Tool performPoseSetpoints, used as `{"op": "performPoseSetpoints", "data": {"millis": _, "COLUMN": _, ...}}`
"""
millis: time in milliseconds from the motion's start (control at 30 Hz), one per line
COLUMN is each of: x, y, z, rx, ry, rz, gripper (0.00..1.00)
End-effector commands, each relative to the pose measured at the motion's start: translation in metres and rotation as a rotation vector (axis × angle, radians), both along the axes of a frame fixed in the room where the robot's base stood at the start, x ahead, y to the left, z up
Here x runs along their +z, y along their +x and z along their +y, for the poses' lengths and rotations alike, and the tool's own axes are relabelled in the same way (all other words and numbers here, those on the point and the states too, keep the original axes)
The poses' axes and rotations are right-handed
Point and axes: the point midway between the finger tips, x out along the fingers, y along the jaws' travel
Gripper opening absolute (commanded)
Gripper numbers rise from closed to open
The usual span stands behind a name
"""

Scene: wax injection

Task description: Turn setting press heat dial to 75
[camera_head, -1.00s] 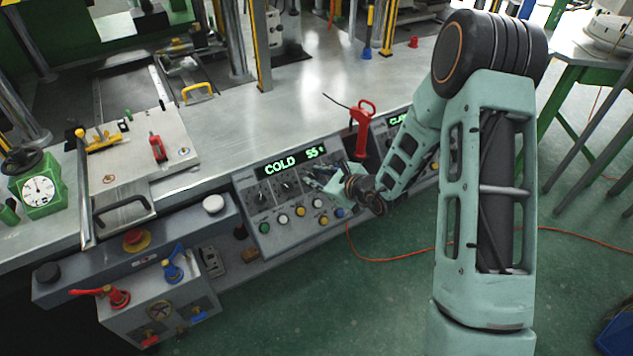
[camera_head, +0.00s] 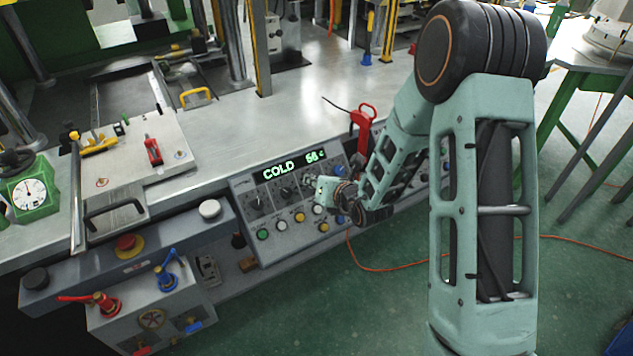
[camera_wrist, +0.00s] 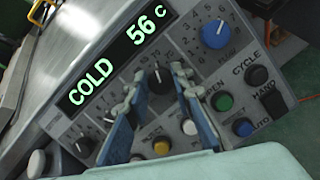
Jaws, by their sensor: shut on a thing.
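The setting press panel (camera_head: 252,205) has a green display (camera_head: 294,166) reading COLD and a number. The display (camera_wrist: 118,55) reads COLD 56 C in the wrist view. A black dial (camera_wrist: 160,80) with a pale pointer sits below the number, with a printed scale around it. My gripper (camera_wrist: 156,84) has its two blue fingers on either side of this dial and is shut on it. In the head view my gripper (camera_head: 313,184) is at the panel and hides most of that dial.
A blue dial (camera_wrist: 215,34) sits right of the gripped one. Coloured buttons (camera_head: 281,223) line the panel below. The metal table top (camera_head: 290,110) is clear behind the panel.

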Motion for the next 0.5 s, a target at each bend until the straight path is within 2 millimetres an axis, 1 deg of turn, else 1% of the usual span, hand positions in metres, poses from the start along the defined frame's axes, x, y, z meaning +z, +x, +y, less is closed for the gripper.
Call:
{"op": "performPoseSetpoints", "data": {"millis": 267, "x": -0.0043, "y": -0.0009, "z": 0.0013, "rx": -0.161, "ry": 0.160, "rz": 0.110, "gripper": 0.00}}
{"op": "performPoseSetpoints", "data": {"millis": 500, "x": -0.0041, "y": -0.0005, "z": 0.0011, "rx": -0.284, "ry": 0.282, "rz": 0.190, "gripper": 0.00}}
